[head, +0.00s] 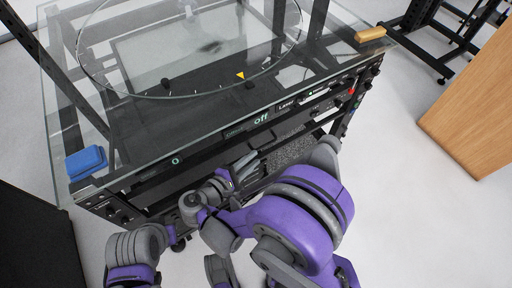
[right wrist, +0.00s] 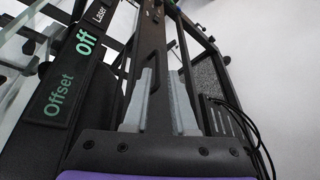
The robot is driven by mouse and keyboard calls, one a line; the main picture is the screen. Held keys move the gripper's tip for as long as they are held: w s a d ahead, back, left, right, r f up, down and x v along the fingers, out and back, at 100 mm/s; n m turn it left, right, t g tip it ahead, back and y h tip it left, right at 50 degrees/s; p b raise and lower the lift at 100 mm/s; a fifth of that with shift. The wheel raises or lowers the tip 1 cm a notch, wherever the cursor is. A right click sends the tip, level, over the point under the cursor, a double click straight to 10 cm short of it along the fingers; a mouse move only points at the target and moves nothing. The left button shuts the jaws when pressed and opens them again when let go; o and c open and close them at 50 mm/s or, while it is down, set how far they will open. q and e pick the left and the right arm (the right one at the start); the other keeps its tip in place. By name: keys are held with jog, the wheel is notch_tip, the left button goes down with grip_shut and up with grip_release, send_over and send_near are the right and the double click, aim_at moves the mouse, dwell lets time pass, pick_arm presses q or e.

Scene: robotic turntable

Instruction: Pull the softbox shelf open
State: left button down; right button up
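The softbox shelf, a dark tray with a speckled grey surface (head: 290,150), sits under the turntable's front panel in the head view. It also shows at the right in the right wrist view (right wrist: 207,75). My right gripper (head: 247,165) is at the left end of this speckled surface. In the right wrist view its two grey fingers (right wrist: 162,85) stand apart, with a dark bar (right wrist: 152,40) running between them. Whether they touch the bar cannot be told. Part of my left arm shows at the lower left of the head view, but its gripper does not.
The glass-topped turntable frame (head: 75,105) stands over the shelf, with panels reading "off" (head: 261,120). Black cables (right wrist: 245,125) hang beside the shelf.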

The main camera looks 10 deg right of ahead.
aim_at(267, 144)
jog(key=x, duration=0.3)
jog(key=b+x, duration=0.1)
jog(key=x, duration=0.2)
jog(key=w+x, duration=0.1)
jog(key=x, duration=0.2)
jog(key=shift+w+a+f+b, duration=0.1)
jog(key=shift+w+f+b, duration=0.05)
jog(key=shift+f+b, duration=0.2)
grip_shut()
dwell(1.2)
